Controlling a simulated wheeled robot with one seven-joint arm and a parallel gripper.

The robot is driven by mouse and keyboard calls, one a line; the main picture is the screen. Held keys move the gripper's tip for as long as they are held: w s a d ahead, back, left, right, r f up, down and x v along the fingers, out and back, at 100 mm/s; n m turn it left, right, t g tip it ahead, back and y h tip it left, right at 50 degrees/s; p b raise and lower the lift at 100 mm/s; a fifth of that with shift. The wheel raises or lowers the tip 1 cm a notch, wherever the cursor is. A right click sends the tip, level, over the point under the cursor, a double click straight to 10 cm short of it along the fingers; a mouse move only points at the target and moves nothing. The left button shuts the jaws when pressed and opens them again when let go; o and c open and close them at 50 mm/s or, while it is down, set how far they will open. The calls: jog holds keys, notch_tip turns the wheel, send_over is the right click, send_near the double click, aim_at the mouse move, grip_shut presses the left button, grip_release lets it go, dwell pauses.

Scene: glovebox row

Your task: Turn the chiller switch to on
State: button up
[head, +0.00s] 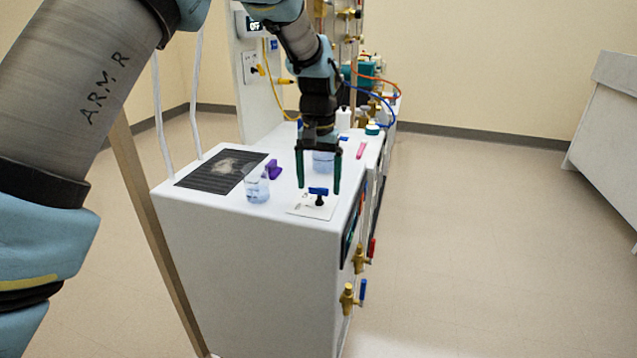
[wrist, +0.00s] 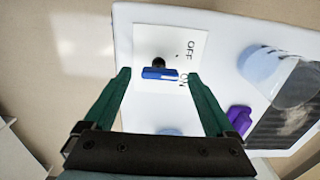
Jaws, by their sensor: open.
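The chiller switch (head: 318,192) is a blue bar handle on a dark stem, set on a white plate (head: 305,209) on top of the white cabinet near its right edge. In the wrist view the switch (wrist: 160,73) lies across the plate, and the plate (wrist: 200,46) carries the words OFF and ON to the right of the handle. My gripper (head: 319,190) points down with its two green fingers apart, one on each side of the switch. In the wrist view my gripper (wrist: 158,75) is open and empty, and no finger visibly touches the handle.
A clear beaker (head: 257,188) stands left of the switch, with a purple object (head: 273,169) beside it. A dark grille (head: 220,171) lies farther left. Brass valves (head: 348,298) stick out from the cabinet's right side. The floor to the right is clear.

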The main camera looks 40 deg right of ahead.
aim_at(318, 188)
notch_tip(318, 188, up, 10)
jog(key=b, duration=0.1)
jog(key=shift+r, duration=0.1)
dwell(0.6)
